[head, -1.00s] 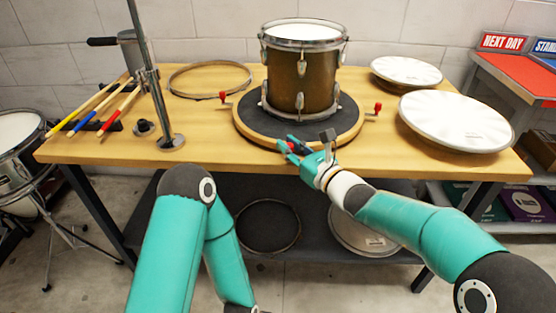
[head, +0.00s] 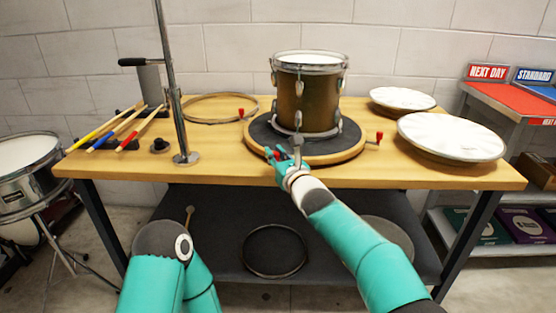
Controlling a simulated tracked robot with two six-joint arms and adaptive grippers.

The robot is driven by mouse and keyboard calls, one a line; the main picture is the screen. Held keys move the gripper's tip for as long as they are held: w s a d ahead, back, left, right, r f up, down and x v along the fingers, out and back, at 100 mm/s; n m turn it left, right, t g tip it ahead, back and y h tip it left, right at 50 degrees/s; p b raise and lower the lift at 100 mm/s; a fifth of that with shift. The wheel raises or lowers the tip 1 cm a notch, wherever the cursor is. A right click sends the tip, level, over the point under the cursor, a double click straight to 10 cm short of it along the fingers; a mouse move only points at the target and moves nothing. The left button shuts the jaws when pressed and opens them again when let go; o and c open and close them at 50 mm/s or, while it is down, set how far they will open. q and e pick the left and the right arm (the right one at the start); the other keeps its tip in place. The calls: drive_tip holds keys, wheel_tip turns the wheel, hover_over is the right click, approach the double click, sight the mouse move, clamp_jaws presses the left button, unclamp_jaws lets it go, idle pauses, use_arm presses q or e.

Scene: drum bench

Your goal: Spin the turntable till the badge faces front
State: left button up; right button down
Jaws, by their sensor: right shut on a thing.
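The round turntable (head: 347,151) has a wooden rim and a dark top and sits at the bench's front edge. A brown drum (head: 307,95) with a white head and metal lugs stands upright on it. No badge shows on the drum's visible side. Red-knobbed handles stick out of the rim, one at the back left (head: 241,112) and one at the right (head: 379,136). My right gripper (head: 279,156) is shut on a red handle at the turntable's front left; its fingers mostly hide it. My left arm is at the lower left, its gripper out of view.
A metal post (head: 174,85) rises left of the turntable, beside drumsticks (head: 115,128) and a small black knob (head: 160,145). A hoop (head: 205,107) lies behind left. Two white drumheads (head: 450,137) (head: 402,99) lie at the right.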

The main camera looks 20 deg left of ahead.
drive_tip(key=shift+f, duration=0.1)
drive_tip(key=c, duration=1)
unclamp_jaws()
drive_tip(key=shift+w+d, duration=0.1)
drive_tip(key=shift+s+d, duration=0.3)
drive_tip(key=shift+s, duration=0.1)
drive_tip(key=v, duration=1.1)
